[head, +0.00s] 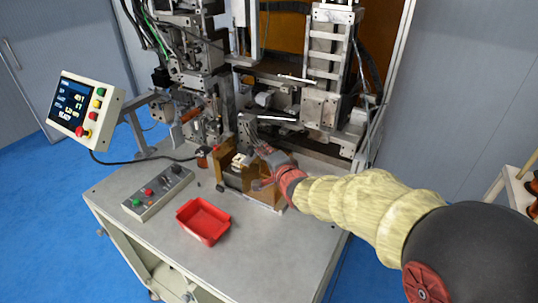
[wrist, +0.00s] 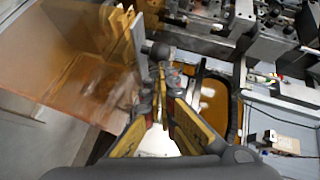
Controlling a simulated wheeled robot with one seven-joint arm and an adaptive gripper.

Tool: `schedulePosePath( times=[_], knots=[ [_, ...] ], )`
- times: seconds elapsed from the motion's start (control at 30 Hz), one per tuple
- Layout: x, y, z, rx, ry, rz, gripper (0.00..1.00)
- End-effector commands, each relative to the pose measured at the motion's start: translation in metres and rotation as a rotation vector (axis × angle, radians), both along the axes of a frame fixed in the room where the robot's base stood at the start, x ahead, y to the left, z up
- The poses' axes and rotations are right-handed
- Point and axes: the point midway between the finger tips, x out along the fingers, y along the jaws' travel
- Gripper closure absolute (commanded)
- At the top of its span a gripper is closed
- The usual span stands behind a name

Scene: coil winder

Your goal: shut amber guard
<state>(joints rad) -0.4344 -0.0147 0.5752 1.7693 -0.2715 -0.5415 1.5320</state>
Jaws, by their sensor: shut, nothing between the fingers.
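The amber guard (wrist: 75,70) is a see-through amber panel filling the upper left of the wrist view. In the head view, amber panels (head: 226,175) stand around a small fixture at the table's back middle, partly hidden by my gripper. My gripper (head: 262,168) is over the right side of this fixture. In the wrist view, my gripper (wrist: 160,78) has its fingertips together with nothing between them. The tips are close to a dark round knob (wrist: 158,50) beside a grey upright plate. I cannot tell whether they touch it.
A red tray (head: 204,220) sits at the table front, with a grey button box (head: 158,194) to its left. The winder's metal frame (head: 325,60) rises behind the fixture. A control screen (head: 85,105) stands at the left. The table's front right is clear.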

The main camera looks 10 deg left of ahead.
Motion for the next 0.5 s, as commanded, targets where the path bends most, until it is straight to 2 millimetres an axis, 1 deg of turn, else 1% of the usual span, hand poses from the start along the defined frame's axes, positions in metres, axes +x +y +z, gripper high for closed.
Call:
schedulePosePath(
  times=[0.03,0.1,0.2,0.3,0.4,0.5],
  knots=[
    [0.004,0.017,-0.003,0.001,-0.001,0.005,1.0],
    [0.011,0.037,-0.004,0.001,0.0,0.005,1.0],
    [0.02,0.064,-0.005,0.0,0.002,0.005,1.0],
    [0.029,0.087,-0.004,0.001,0.002,0.004,1.0],
    [0.034,0.101,-0.003,0.001,0.001,0.003,1.0],
    [0.036,0.108,-0.002,0.0,0.002,0.002,1.0]
  ],
)
